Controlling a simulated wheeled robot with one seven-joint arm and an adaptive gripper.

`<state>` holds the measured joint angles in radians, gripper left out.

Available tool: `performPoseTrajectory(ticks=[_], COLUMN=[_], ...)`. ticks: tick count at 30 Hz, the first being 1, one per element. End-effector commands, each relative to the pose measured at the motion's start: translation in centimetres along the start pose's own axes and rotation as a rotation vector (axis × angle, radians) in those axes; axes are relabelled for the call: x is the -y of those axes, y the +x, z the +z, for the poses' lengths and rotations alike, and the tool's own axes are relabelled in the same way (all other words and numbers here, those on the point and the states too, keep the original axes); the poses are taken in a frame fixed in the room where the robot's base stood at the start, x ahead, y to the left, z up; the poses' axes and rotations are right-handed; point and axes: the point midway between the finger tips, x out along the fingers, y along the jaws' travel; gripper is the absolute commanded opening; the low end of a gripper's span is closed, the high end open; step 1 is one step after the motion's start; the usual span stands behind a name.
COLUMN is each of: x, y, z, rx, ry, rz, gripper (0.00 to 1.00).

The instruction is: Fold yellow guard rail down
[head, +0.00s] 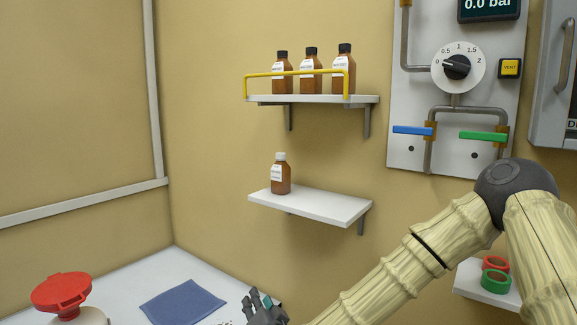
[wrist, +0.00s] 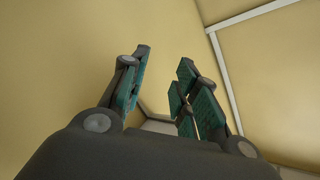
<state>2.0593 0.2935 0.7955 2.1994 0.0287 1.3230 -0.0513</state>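The yellow guard rail (head: 298,73) stands upright along the front of the upper shelf (head: 318,99), in front of three brown bottles with black caps (head: 311,62). My gripper (head: 262,300) is at the bottom of the head view, well below both shelves and apart from the rail. In the wrist view my gripper (wrist: 160,85) has its teal-padded fingers spread with a gap between them and nothing held. The rail does not show in the wrist view.
A lower shelf (head: 312,206) holds one white-capped brown bottle (head: 280,176). A blue cloth (head: 183,301) and a red-lidded container (head: 62,294) are on the white table. A valve panel (head: 400,105) and a small shelf with red and green rings (head: 495,280) are at right.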

Motion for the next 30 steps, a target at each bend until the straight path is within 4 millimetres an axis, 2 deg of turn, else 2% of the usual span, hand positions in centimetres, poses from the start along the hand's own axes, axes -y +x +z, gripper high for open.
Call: performPoseTrajectory(ticks=[1,3,5,6,8,9,12,15,18,22,26,30], x=[3.6,8.1,11.9,14.2,17.6,19.7,24.0,27.0,28.8,29.9,30.2,30.5], y=[0.6,1.0,0.8,0.4,-0.5,-1.2,-3.5,-5.7,-7.4,-8.4,-8.0,-6.8], z=[-3.8,-8.7,-13.1,-16.0,-20.4,-23.2,-29.3,-33.9,-37.0,-38.8,-39.8,-41.2], rx=[-0.075,-0.181,-0.268,-0.327,-0.411,-0.465,-0.582,-0.67,-0.728,-0.762,-0.767,-0.767], ry=[0.032,0.078,0.12,0.149,0.193,0.223,0.292,0.35,0.389,0.414,0.417,0.417], rz=[-0.038,-0.086,-0.126,-0.151,-0.186,-0.208,-0.255,-0.289,-0.311,-0.322,-0.324,-0.323], gripper=[0.3,0.3,0.3,0.3,0.3,0.3,0.3,0.3,0.3,0.3,0.3,0.3])
